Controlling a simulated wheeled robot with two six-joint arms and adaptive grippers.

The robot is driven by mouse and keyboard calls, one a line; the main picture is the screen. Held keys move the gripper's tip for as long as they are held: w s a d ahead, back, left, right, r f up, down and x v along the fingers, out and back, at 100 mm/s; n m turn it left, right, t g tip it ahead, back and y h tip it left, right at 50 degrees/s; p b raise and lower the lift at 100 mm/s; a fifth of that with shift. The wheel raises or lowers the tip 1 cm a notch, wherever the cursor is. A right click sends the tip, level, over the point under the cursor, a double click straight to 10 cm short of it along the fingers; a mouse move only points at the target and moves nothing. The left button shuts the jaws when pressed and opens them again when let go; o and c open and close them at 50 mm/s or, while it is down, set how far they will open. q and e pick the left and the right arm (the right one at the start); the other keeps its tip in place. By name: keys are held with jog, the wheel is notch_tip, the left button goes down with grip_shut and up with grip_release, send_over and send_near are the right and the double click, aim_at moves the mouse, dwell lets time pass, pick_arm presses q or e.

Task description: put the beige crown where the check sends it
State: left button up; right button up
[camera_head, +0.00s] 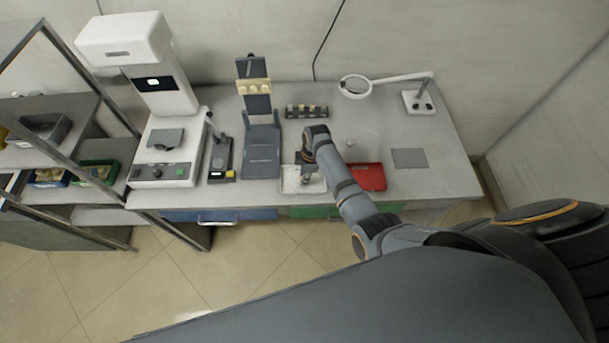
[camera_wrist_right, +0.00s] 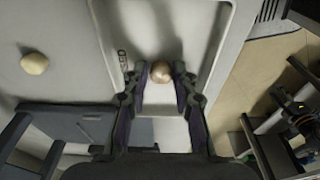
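A small rounded tan-beige crown (camera_wrist_right: 161,72) shows between the fingertips of my right gripper (camera_wrist_right: 161,76) in the right wrist view. The fingers are drawn in to about its width and appear shut on it. Below it is a pale tray (camera_wrist_right: 205,90), which also shows in the head view (camera_head: 290,187) near the bench's front edge. In the head view my right gripper (camera_head: 306,178) is over this tray, and the crown is hidden. A second, paler rounded piece (camera_wrist_right: 34,63) lies apart behind the tray in the wrist view. My left gripper is not in view.
A small rack (camera_head: 306,112) with several pieces stands behind. A dark stand with a beige bar (camera_head: 254,87), a small dark device (camera_head: 221,160) and a white machine (camera_head: 168,90) are left. A red tray (camera_head: 370,177), grey mat (camera_head: 409,158) and magnifier (camera_head: 355,87) are right.

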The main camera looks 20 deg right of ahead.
jog(key=shift+o, duration=1.3)
jog(key=shift+a, duration=0.1)
jog(key=shift+r, duration=0.15)
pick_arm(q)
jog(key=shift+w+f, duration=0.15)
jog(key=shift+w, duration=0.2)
pick_arm(e)
notch_tip(320, 180, up, 12)
jog(key=d, duration=0.1)
jog(key=shift+s+d, duration=0.25)
jog(key=shift+d, duration=0.15)
jog(key=shift+r, duration=0.1)
